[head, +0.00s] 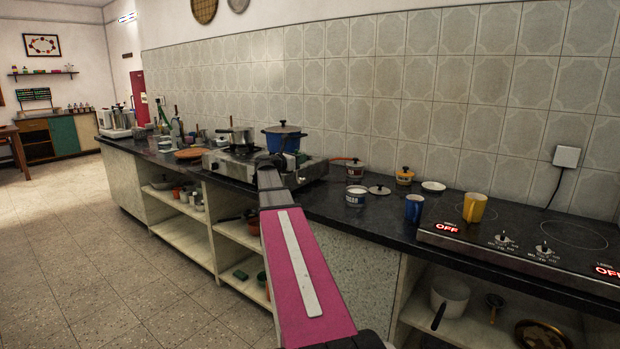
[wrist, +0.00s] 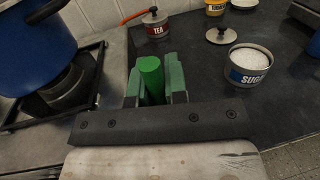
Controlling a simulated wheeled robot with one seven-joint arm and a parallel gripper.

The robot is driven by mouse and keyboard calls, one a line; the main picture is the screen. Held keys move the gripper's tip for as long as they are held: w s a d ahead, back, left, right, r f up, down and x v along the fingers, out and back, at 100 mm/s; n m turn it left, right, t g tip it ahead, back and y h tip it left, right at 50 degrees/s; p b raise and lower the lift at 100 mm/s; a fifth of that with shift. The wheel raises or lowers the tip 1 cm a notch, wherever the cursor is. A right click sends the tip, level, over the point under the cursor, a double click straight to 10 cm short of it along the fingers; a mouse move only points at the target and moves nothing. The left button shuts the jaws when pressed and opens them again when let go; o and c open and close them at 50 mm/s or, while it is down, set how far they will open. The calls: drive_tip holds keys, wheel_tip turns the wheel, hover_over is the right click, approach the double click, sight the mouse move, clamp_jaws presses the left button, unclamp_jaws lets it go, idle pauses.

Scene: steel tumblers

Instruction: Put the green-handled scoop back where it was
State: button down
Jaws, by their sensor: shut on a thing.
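My gripper (wrist: 155,85) is shut on the green handle of the scoop (wrist: 152,72) in the wrist view. The handle stands up between the two fingers; the scoop's bowl is hidden. The gripper is over the dark counter between the gas stove and the tins. An open tin marked SUGAR (wrist: 249,77), full of white grains, is to its right; it also shows in the head view (head: 355,200). Its knobbed lid (wrist: 221,36) lies on the counter beside it. The TEA tin (wrist: 156,29) is lidded, with an orange-handled tool (wrist: 134,17) by it.
A blue pot (head: 284,141) sits on the stove (wrist: 106,80), close left of the gripper. A yellow lidded tin (head: 404,179), white saucer-like disc (head: 433,186), blue mug (head: 414,210) and yellow mug (head: 474,208) stand right. The electric hob (head: 530,235) reads OFF.

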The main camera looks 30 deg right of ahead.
drive_tip(key=d+f, duration=0.6)
drive_tip(key=f, duration=0.1)
drive_tip(key=shift+w+f, duration=0.25)
drive_tip(key=shift+f, duration=0.05)
drive_tip(key=c, duration=1.1)
unclamp_jaws()
drive_tip(key=shift+f, duration=0.1)
drive_tip(key=shift+c, duration=0.2)
drive_tip(key=v, duration=1.2)
